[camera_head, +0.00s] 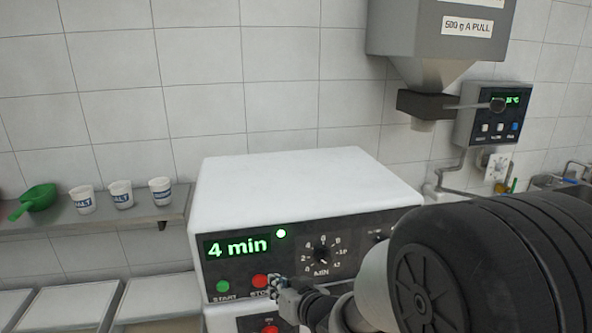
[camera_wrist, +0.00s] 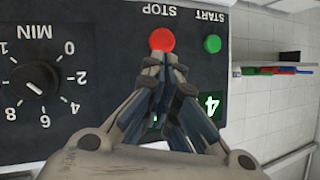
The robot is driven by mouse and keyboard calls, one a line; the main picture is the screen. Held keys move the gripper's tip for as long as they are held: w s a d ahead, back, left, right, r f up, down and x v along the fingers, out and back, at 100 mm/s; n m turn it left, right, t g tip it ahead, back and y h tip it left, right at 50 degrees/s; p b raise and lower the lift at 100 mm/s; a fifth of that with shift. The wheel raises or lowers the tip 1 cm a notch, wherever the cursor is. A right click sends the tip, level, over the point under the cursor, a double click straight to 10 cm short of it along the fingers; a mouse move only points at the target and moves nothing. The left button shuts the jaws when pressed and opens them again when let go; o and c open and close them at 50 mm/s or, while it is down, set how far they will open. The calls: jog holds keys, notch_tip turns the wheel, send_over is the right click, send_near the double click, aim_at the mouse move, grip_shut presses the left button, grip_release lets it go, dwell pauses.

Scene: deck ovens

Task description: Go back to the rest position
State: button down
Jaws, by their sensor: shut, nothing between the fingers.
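My gripper (camera_head: 276,288) is shut and empty in front of the control panel of a white machine (camera_head: 300,190). In the wrist view my gripper (camera_wrist: 168,75) has its fingertips together at the lower edge of the red STOP button (camera_wrist: 161,40). I cannot tell whether they touch it. The green START button (camera_wrist: 212,44) is beside it. In the head view the fingers are just right of the red STOP button (camera_head: 260,281). The display (camera_head: 238,248) reads "4 min" and a round light (camera_head: 281,233) glows green. The MIN dial (camera_head: 321,254) is right of the display.
A shelf (camera_head: 150,215) at left holds a green scoop (camera_head: 38,199) and three cups (camera_head: 121,195). A hopper (camera_head: 440,40) labelled "500 g A PULL" hangs at the upper right. A wall control box (camera_head: 493,115) is beside it. My dark arm fills the lower right.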

jog(key=s+d+r+m+h, duration=0.1)
jog(key=s+d+r+h, duration=0.15)
jog(key=d, duration=0.25)
jog(key=s+d+r+m+g+h, duration=0.1)
jog(key=s+d+r+h, duration=0.15)
jog(key=d, duration=0.25)
jog(key=s+d+r+h, duration=0.2)
jog(key=s+d, duration=0.2)
jog(key=d, duration=0.1)
jog(key=s+d+g, duration=0.2)
jog(key=s, duration=0.8)
jog(key=s+d+r+m+g, duration=0.1)
jog(key=s+d+g, duration=0.1)
jog(key=s, duration=0.9)
jog(key=shift+s+m+g, duration=0.25)
jog(key=shift+m+g, duration=0.05)
jog(key=shift+g, duration=0.2)
dwell(3.9)
